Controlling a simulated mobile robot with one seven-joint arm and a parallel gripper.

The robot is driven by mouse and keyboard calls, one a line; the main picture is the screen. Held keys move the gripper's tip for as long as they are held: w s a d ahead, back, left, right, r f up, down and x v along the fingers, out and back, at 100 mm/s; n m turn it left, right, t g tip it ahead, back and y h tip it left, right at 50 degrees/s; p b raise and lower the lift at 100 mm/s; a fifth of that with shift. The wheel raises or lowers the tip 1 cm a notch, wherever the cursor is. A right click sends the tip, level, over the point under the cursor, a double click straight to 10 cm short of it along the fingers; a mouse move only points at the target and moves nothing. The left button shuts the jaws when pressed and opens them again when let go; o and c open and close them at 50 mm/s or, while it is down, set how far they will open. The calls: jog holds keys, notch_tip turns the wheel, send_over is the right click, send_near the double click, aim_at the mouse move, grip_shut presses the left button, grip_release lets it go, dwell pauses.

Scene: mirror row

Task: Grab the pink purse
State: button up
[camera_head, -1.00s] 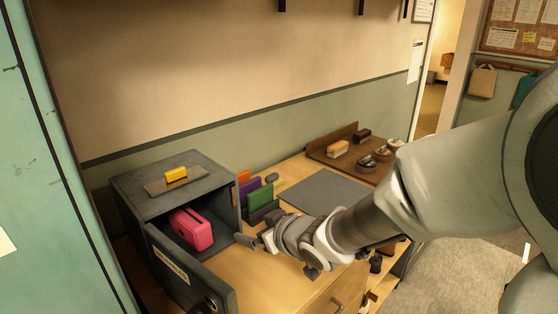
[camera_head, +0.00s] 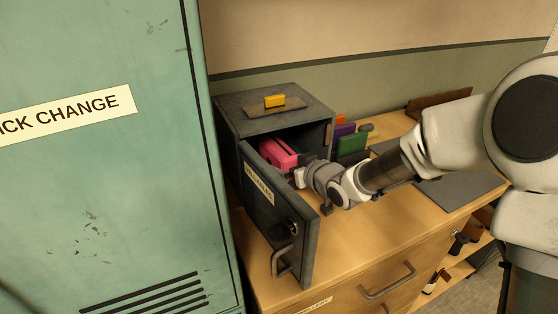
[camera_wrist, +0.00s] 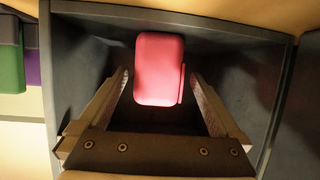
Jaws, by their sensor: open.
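The pink purse (camera_head: 277,153) is inside a dark grey open-fronted box (camera_head: 238,126) on the wooden counter. In the wrist view the purse (camera_wrist: 158,70) shows ahead, between and just beyond my two fingers. My gripper (camera_wrist: 160,85) is open, with one finger on each side of the purse's near end. No contact with the purse is clear. In the head view my gripper (camera_head: 299,175) reaches the box's opening from the right, and its fingers are partly hidden by the box door (camera_head: 270,205).
The box door stands open towards the front, with a handle (camera_head: 281,258). A yellow object (camera_head: 274,101) lies on a pad on the box. Orange, purple and green upright items (camera_head: 352,143) stand right of the box. A teal locker (camera_head: 110,170) rises at left.

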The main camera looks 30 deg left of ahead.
jog(key=shift+b+x, duration=0.4)
jog(key=shift+x, duration=2.5)
jog(key=shift+w+r, duration=0.1)
jog(key=shift+w, duration=0.05)
jog(key=shift+c, duration=0.2)
jog(key=c, duration=1.4)
grip_shut()
jog(key=shift+r, duration=0.15)
